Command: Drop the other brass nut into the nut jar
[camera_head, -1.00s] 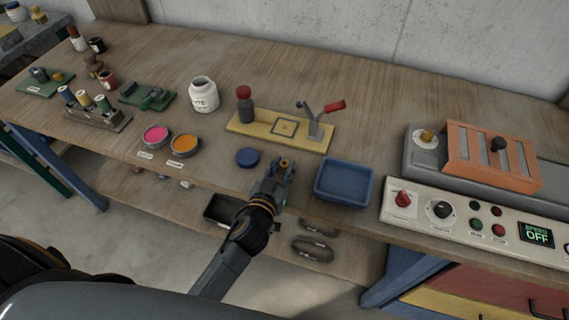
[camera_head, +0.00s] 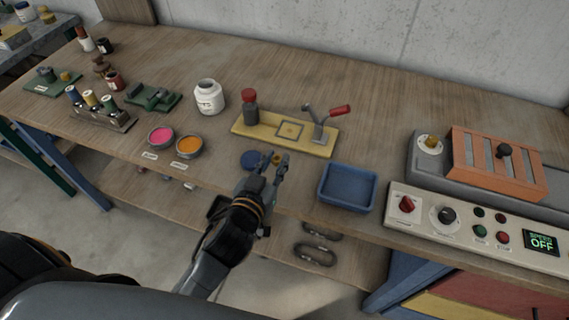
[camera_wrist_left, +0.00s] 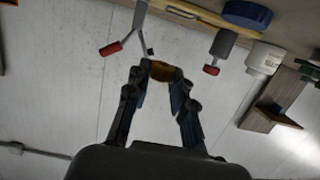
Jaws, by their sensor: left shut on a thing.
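My left gripper (camera_head: 273,163) is shut on a small brass nut (camera_head: 276,158), held at its fingertips above the front of the bench. In the left wrist view the brass nut (camera_wrist_left: 164,71) sits between the two fingers (camera_wrist_left: 162,80). A white open jar (camera_head: 209,98) stands upright on the bench, behind and left of the gripper; its lettering is too small to read. It also shows in the left wrist view (camera_wrist_left: 265,58). A round blue lid (camera_head: 250,159) lies just left of the fingertips, partly covered by them. My right gripper is not in view.
A yellow board (camera_head: 300,142) with a red-handled clamp (camera_head: 340,111) lies behind the gripper. A blue tray (camera_head: 347,204) is to its right. Open pink (camera_head: 161,137) and orange (camera_head: 189,146) pots are to its left. A control panel (camera_head: 470,222) is at right.

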